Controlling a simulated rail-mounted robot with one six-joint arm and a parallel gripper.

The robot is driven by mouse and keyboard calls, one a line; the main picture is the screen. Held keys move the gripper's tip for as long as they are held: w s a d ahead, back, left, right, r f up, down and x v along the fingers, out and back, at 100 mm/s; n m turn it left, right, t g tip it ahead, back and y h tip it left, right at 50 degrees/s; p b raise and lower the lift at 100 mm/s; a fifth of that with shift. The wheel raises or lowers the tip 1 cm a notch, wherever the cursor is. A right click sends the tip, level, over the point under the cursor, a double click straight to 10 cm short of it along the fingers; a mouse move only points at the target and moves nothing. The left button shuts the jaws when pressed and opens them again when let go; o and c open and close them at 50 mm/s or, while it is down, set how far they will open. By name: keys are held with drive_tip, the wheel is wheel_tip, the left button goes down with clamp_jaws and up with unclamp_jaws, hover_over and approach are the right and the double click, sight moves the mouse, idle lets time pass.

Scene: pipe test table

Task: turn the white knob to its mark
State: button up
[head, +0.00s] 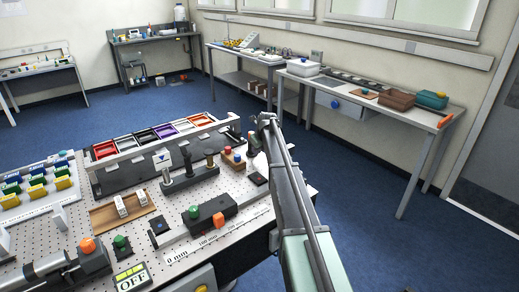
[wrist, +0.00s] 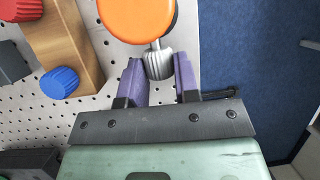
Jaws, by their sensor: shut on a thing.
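A pale, ribbed grey-white knob (wrist: 159,63), which looks to be the white knob, sits between the purple fingers of my gripper (wrist: 158,78) in the wrist view. My gripper is shut on its sides. A short metal stem joins it to a round orange disc (wrist: 137,17) with a dark rim, just beyond the fingertips. No mark for the knob can be made out. In the head view my gripper (head: 262,122) is at the right edge of the perforated board, and my arm hides most of what it holds.
A wooden block (wrist: 62,45) with a red knob (wrist: 22,9) and a blue knob (wrist: 60,82) stands left of my gripper. The perforated board (wrist: 110,98) ends just right of it, with blue floor (wrist: 245,60) beyond. A rail with dark posts (head: 190,178) stands further left.

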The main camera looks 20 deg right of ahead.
drive_tip(key=h+b, duration=0.1)
drive_tip(key=h, duration=0.2)
drive_tip(key=n+t+h+b, duration=0.1)
drive_tip(key=shift+s+a+f+h+b, duration=0.2)
drive_tip(key=shift+a+f+h+b, duration=0.1)
drive_tip(key=shift+a+f+h, duration=0.1)
drive_tip(key=shift+r+n+t+h+b, duration=0.1)
drive_tip(key=shift+n+t+h+b, duration=0.25)
drive_tip(key=shift+h+b, duration=0.5)
drive_tip(key=shift+r, duration=0.1)
drive_tip(key=o, duration=0.9)
drive_tip(key=shift+w, duration=0.1)
drive_tip(key=shift+o, duration=0.2)
drive_tip(key=p+v, duration=0.7)
drive_tip(key=v, duration=0.4)
drive_tip(key=shift+p, duration=0.3)
